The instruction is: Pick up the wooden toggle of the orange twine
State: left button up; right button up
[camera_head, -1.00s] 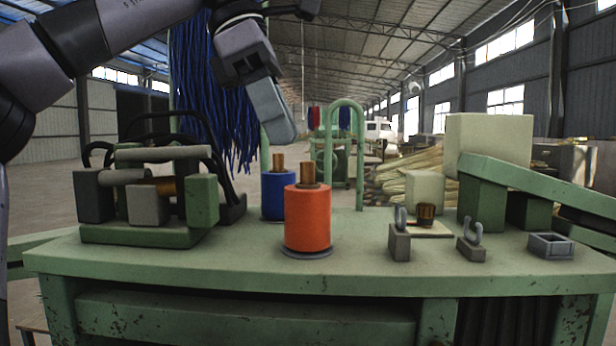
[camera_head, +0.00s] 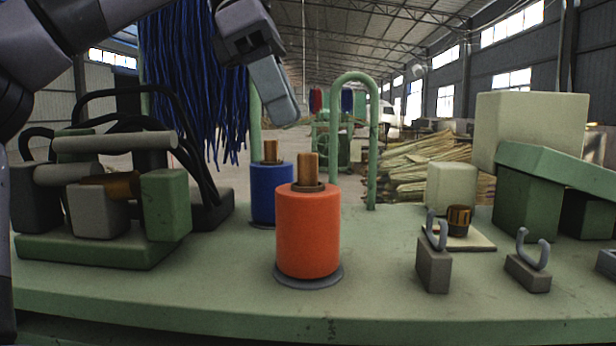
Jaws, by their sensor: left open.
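The orange twine (camera_head: 308,232) is wound on an upright spool on a dark round base on the green bench (camera_head: 375,295). A short wooden piece (camera_head: 308,168), which looks like its toggle, stands upright at its top. The blue twine (camera_head: 269,194) stands just behind and left, with a similar wooden piece (camera_head: 271,150). My left gripper (camera_head: 284,108) hangs above and slightly left of the orange spool, apart from it. It is open and nothing shows in it, though one finger hides most of the other. My right gripper is out of view.
A roller machine (camera_head: 100,200) stands at the bench's left, with blue strands (camera_head: 192,80) hanging behind it. A green hoop (camera_head: 372,140) rises behind the spools. Hook blocks (camera_head: 434,262) and a brown cup-like piece (camera_head: 458,220) stand at the right.

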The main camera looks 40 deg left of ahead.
aim_at(303, 155)
pick_arm(q)
jog(key=shift+d+f, duration=0.3)
jog(key=shift+f, duration=0.3)
jog(key=shift+x, duration=2.7)
grip_shut()
